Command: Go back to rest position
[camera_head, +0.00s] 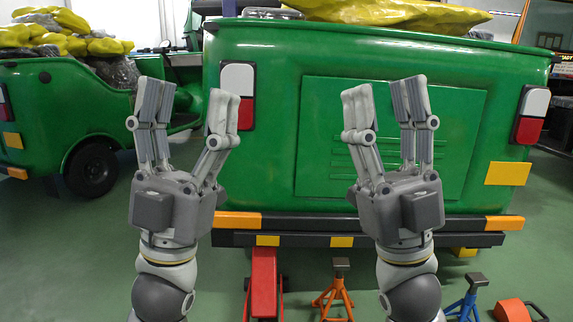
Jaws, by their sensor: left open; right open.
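My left gripper (190,115) is raised in the left middle of the head view, fingers pointing up, spread open and empty. My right gripper (386,108) is raised in the same way right of centre, also open and empty. Behind them stands the green rickshaw (270,130), its rear panel facing me. It has red and white lights, a black bumper (320,240) and yellow and orange reflectors. The grippers cover parts of the panel and bumper. I cannot see either gripper touching anything.
A red floor jack (264,285) reaches under the bumper. An orange jack stand (335,290), a blue jack stand (470,298) and an orange object (512,310) stand on the green floor. Another green vehicle (40,115) with yellow sacks (60,38) is at the left.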

